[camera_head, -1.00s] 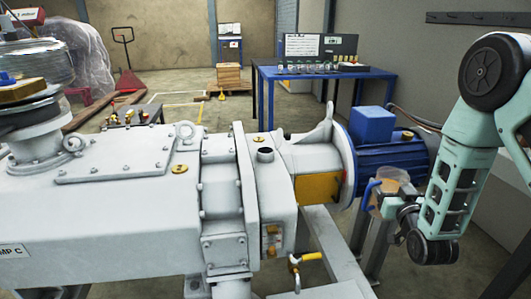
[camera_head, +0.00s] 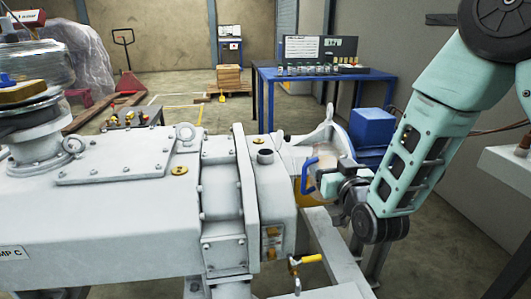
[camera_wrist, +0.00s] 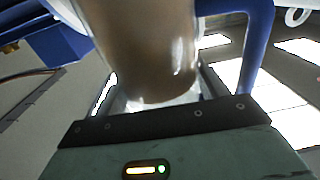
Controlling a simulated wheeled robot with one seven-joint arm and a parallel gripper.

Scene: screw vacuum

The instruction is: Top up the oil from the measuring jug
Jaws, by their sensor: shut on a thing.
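The measuring jug (camera_head: 322,162) is clear with a blue handle and is held in front of the pump's motor end. My gripper (camera_head: 338,183) is shut on it, reaching in from the right. In the wrist view the jug (camera_wrist: 150,55) stands between the fingers with brown oil inside, and its blue handle (camera_wrist: 257,50) is at the right. The grey pump (camera_head: 110,225) fills the left and middle. An open dark-rimmed port (camera_head: 265,155) stands on its top, left of the jug and apart from it. A sight glass (camera_head: 271,245) is on the pump's front face.
A lifting fin (camera_head: 325,125) and the blue motor (camera_head: 372,125) stand behind the jug. A yellow-handled valve (camera_head: 308,259) sticks out below. A brass plug (camera_head: 179,169) sits on the pump top. A blue table (camera_head: 325,75) with small items stands behind.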

